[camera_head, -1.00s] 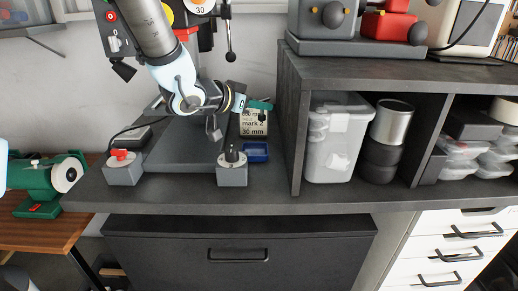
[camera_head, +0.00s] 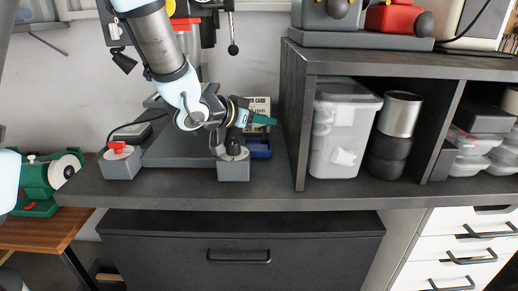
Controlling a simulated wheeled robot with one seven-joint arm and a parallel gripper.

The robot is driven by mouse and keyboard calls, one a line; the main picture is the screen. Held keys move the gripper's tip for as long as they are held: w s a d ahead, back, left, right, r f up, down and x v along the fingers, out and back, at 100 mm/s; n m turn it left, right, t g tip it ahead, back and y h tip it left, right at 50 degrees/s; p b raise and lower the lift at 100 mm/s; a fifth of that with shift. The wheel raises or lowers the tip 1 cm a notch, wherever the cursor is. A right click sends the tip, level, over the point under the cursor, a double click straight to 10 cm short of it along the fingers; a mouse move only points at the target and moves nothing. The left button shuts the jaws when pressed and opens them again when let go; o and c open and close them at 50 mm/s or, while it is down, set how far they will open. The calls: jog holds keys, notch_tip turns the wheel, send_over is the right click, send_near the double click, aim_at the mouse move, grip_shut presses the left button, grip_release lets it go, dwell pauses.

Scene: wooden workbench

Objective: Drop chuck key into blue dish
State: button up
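The small blue dish (camera_head: 260,154) sits on the dark bench, just right of a grey box with a black knob (camera_head: 233,171). My gripper (camera_head: 268,120), with teal fingers, is above the dish in the picture and apart from it, pointing right. The fingers are too small and edge-on to show whether they are open or shut. I cannot make out the chuck key; whether it is between the fingers or hidden is not clear.
A card (camera_head: 258,104) stands behind my gripper. The dark shelf unit (camera_head: 292,130) rises close to the right of the dish, with a clear bin (camera_head: 345,130) inside. A grey box with a red knob (camera_head: 120,165) stands at the left on the bench.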

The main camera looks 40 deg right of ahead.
jog(key=shift+o, duration=1.3)
jog(key=b+v, duration=0.1)
jog(key=v, duration=1)
